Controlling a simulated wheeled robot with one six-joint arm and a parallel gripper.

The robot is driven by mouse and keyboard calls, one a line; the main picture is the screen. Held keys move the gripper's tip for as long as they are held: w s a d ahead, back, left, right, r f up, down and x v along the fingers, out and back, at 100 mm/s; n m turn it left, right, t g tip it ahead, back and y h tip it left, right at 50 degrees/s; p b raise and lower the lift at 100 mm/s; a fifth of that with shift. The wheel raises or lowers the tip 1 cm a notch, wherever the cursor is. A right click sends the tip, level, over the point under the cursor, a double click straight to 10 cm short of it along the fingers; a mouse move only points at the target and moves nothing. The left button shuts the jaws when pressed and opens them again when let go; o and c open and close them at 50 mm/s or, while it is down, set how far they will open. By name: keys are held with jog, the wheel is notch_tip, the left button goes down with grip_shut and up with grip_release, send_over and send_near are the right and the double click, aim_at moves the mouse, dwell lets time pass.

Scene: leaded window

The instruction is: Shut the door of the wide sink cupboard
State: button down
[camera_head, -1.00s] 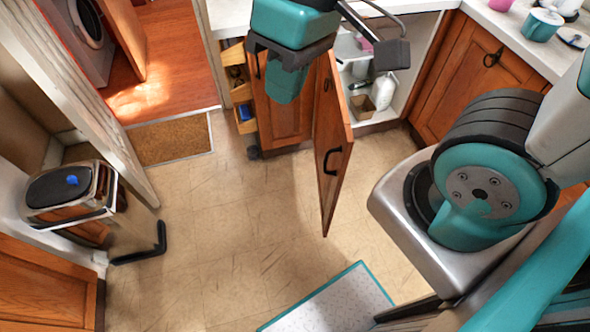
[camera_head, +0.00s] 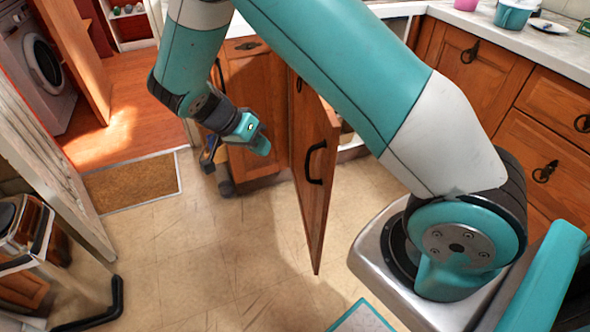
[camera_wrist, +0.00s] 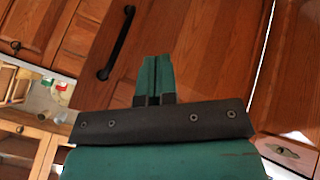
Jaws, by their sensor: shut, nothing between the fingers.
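The cupboard door (camera_head: 312,200) is wooden with a black bar handle (camera_head: 316,162). It stands swung out into the room, and a narrow strip of the pale cupboard interior (camera_head: 350,143) shows to its right. My gripper (camera_head: 262,147) is shut and empty, left of the door in the head view and apart from it in that picture. In the wrist view my shut teal fingers (camera_wrist: 157,75) point at brown wood panelling, with a black bar handle (camera_wrist: 117,43) to their upper left.
A closed wooden cupboard front (camera_head: 252,105) stands behind my gripper, left of the door. A chrome bin-like object (camera_head: 22,240) stands at the left. A doormat (camera_head: 130,184) lies at the doorway. The tiled floor (camera_head: 215,245) left of the door is clear.

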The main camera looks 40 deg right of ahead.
jog(key=s+d+f, duration=0.5)
jog(key=shift+s+d+f, duration=0.2)
jog(key=shift+d+f, duration=0.2)
jog(key=shift+s+d, duration=0.1)
